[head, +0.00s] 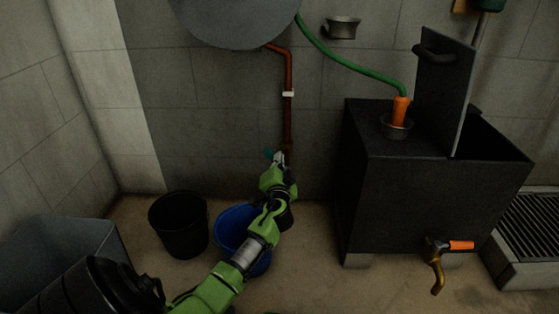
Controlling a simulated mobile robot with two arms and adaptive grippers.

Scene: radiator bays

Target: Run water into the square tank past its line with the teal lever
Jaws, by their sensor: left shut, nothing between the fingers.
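A small teal lever (268,154) shows at the foot of a reddish-brown pipe (288,125) on the back wall. My left gripper (279,159) is at this lever, shut with nothing held. I cannot tell whether it touches the lever. The gripper and wrist hide most of the tap there. The square dark tank (385,205) stands at the right with its lid (445,95) tipped up. Its line and any water inside do not show. A green hose (345,65) ends at an orange fitting (400,108) over a small cup (396,127) on its top. My right gripper is not in view.
A blue bucket (231,222) stands below my left arm, with a black bucket (180,226) beside it. A grey bin (70,238) is at the lower left. A brass tap (434,262) with an orange handle (461,245) sticks out from the tank's front. A grate (530,225) lies at the right.

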